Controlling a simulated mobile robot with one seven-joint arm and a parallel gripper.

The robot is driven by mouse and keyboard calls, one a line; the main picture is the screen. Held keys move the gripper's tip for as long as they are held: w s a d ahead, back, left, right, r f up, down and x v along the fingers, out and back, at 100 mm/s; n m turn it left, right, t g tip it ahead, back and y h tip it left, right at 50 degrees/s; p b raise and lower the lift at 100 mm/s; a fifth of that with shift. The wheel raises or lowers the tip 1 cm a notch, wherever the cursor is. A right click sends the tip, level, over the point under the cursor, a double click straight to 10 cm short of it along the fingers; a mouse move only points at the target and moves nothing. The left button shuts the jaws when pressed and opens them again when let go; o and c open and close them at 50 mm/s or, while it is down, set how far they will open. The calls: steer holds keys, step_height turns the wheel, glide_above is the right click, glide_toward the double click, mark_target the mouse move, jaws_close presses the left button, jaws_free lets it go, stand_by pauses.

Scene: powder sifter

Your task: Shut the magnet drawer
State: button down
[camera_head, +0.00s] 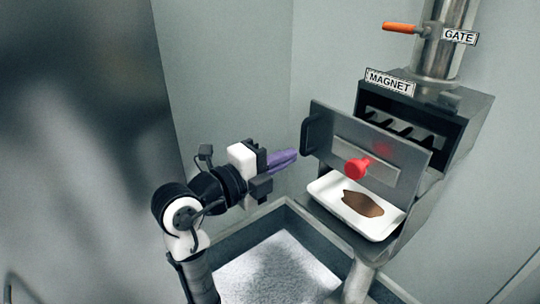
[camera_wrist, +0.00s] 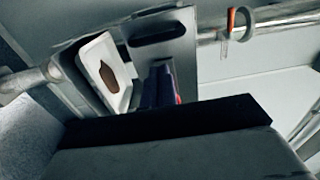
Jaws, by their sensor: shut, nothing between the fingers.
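The magnet drawer (camera_head: 408,150) is pulled out of its dark housing, and a gap shows between its grey front plate and the housing. The front plate carries a black handle (camera_head: 307,134) at its left end and a red knob (camera_head: 357,168) lower down. My gripper (camera_head: 295,155) has purple fingers, shut together and empty, pointing at the plate from the left. The fingertips look close to the handle; contact cannot be told. In the wrist view the fingers (camera_wrist: 165,86) cover part of the drawer front (camera_wrist: 182,55) and most of the red knob.
A white tray (camera_head: 325,186) with a brown heap (camera_head: 362,204) sits below the drawer front. An orange gate lever (camera_head: 398,27) is on the pipe above. A bin (camera_head: 275,210) with pale contents stands below. Walls close in behind and to the right.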

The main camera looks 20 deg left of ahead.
mark_target(363, 116)
steer(key=p+x, duration=0.2)
steer(key=x, duration=0.5)
steer(key=shift+w+d+r+p, duration=0.1)
steer(key=shift+w+d+p, duration=0.15)
steer(key=shift+p, duration=0.1)
steer(key=shift+w+d, duration=0.25)
steer(key=shift+w, duration=0.2)
steer(key=shift+w+d+f, duration=0.2)
steer(key=shift+w+d, duration=0.05)
steer(key=shift+w, duration=0.05)
steer(key=b+x, duration=0.6)
steer(key=x, duration=0.8)
steer(key=shift+w+d+b, duration=0.25)
steer(key=shift+w+b, duration=0.1)
steer(key=shift+w+d, duration=0.1)
steer(key=shift+w, duration=0.1)
steer(key=shift+r, duration=0.2)
